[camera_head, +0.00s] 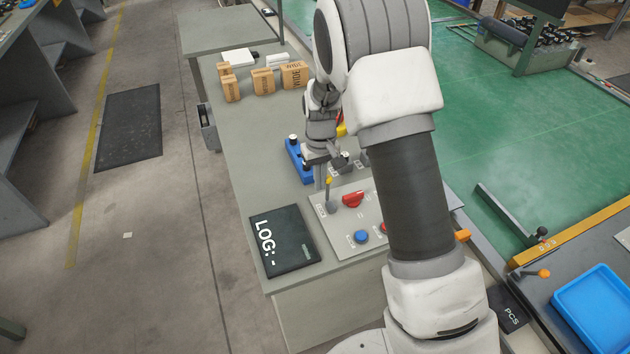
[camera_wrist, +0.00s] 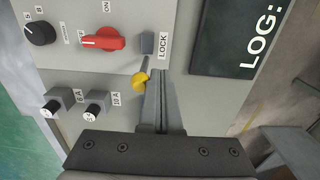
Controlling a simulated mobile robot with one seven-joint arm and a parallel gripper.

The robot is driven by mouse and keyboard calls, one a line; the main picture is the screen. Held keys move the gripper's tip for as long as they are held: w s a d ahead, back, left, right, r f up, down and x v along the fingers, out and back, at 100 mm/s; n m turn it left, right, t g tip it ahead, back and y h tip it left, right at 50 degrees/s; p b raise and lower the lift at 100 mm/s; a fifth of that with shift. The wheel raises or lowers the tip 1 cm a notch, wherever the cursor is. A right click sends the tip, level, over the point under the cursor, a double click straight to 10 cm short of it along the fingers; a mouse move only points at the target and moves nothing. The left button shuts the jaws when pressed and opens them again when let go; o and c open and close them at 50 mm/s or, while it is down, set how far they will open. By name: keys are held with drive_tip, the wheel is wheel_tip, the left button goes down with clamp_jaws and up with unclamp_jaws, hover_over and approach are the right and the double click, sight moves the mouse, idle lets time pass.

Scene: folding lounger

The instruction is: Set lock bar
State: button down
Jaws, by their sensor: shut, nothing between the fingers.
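The lock bar is a thin grey lever with a yellow knob (camera_wrist: 140,80), rising from a grey base (camera_wrist: 147,43) beside the word LOCK in the wrist view. In the head view its yellow knob (camera_head: 328,181) stands above the panel, left of the red switch (camera_head: 353,199). My gripper (camera_wrist: 156,76) is shut and empty, its fingers together. The fingertips are right beside the knob, on its right in the wrist view. I cannot tell whether they touch it. In the head view my gripper (camera_head: 320,184) comes down over the panel's left part, close to the lever.
The red switch (camera_wrist: 103,39), a black dial (camera_wrist: 40,32) and two small knobs (camera_wrist: 97,110) share the panel. A black LOG board (camera_head: 285,241) lies beside the panel. A blue holder (camera_head: 299,162) and cardboard boxes (camera_head: 263,81) stand farther back on the bench.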

drive_tip(key=shift+w+d+f+b, duration=0.1)
drive_tip(key=shift+w+d+b, duration=0.1)
drive_tip(key=shift+d, duration=0.4)
drive_tip(key=shift+w+d+f+b, duration=0.1)
drive_tip(key=shift+w+d, duration=0.1)
drive_tip(key=shift+d, duration=0.4)
drive_tip(key=shift+d+f, duration=0.1)
drive_tip(key=shift+d, duration=0.05)
drive_tip(key=shift+w+d+f+b, duration=0.25)
drive_tip(key=shift+d+f+b, duration=0.2)
drive_tip(key=shift+d, duration=0.25)
drive_tip(key=shift+s+a+r+p, duration=0.1)
drive_tip(key=shift+a+r+p, duration=0.1)
drive_tip(key=shift+r+p, duration=0.9)
drive_tip(key=shift+s+a+r+p, duration=0.15)
drive_tip(key=shift+r+p, duration=0.5)
drive_tip(key=shift+r, duration=1)
drive_tip(key=shift+w+a+r+p, duration=0.1)
drive_tip(key=shift+a+r+p, duration=0.15)
drive_tip(key=shift+r+p, duration=0.85)
drive_tip(key=shift+r+b, duration=0.3)
drive_tip(key=shift+r, duration=0.05)
